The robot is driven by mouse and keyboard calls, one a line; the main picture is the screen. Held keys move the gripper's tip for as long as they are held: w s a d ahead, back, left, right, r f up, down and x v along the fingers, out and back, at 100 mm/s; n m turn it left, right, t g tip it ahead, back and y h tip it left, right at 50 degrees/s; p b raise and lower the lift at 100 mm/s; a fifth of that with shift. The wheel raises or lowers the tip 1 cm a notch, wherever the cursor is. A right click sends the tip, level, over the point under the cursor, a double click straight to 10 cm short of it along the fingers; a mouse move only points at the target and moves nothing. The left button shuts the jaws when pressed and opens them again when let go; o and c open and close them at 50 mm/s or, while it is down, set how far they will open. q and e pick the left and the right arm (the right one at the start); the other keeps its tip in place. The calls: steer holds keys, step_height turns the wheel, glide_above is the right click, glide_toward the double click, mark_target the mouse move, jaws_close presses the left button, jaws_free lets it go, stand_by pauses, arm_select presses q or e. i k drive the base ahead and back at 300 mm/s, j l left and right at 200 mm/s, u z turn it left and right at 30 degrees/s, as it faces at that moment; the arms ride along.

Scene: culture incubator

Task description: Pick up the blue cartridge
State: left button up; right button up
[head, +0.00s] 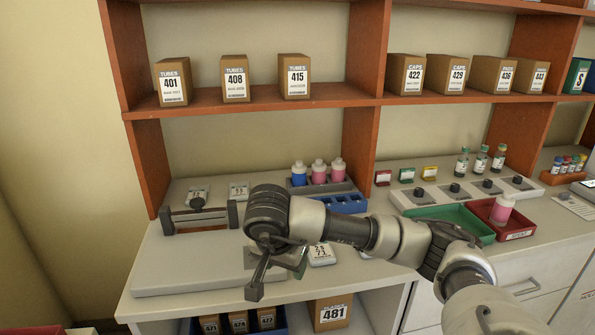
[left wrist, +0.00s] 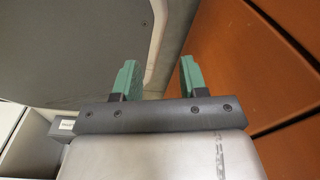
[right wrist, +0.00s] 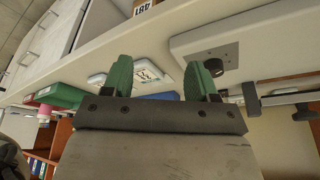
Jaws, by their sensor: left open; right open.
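I cannot make out a blue cartridge for certain. My right gripper (head: 277,270) is open and empty above the bench front, beside a labelled white dish (head: 322,254). It also shows in the right wrist view (right wrist: 160,78), with a white dish beyond its green fingers. My left gripper (left wrist: 158,78) is open and empty in the left wrist view, close to an orange-brown panel. It is outside the head view.
A blue rack (head: 345,205) and bottles with blue (head: 299,174) and pink contents stand behind my right arm. Green (head: 450,222) and red (head: 520,222) trays lie to the right. A pale slab (head: 190,275) lies at front left. Boxed shelves rise behind.

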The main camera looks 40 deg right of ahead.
mark_target(299, 169)
steer(key=i+l, duration=0.9)
